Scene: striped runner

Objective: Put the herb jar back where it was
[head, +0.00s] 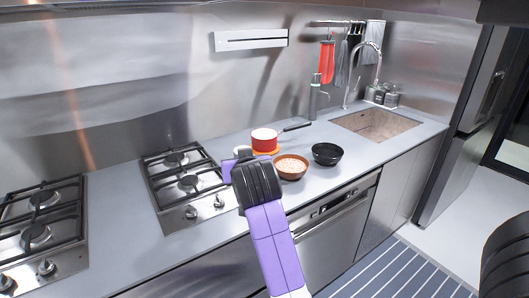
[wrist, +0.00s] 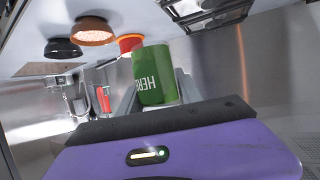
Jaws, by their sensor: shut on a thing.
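The herb jar (wrist: 155,72) is green with pale lettering that appears inverted in the wrist view. My gripper (wrist: 157,95) is shut on it, with a finger on either side. In the head view my gripper (head: 229,172) is over the counter, between the hob and the bowls. The jar is hidden there behind my wrist. I cannot tell from these views how far the jar's base is from the counter.
A red pot (head: 264,139), a brown bowl with pale contents (head: 290,167) and a black bowl (head: 327,154) stand right of my gripper. A hob (head: 185,181) is to its left. A sink (head: 378,124) and tap are farther right. Counter is clear in front of the sink.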

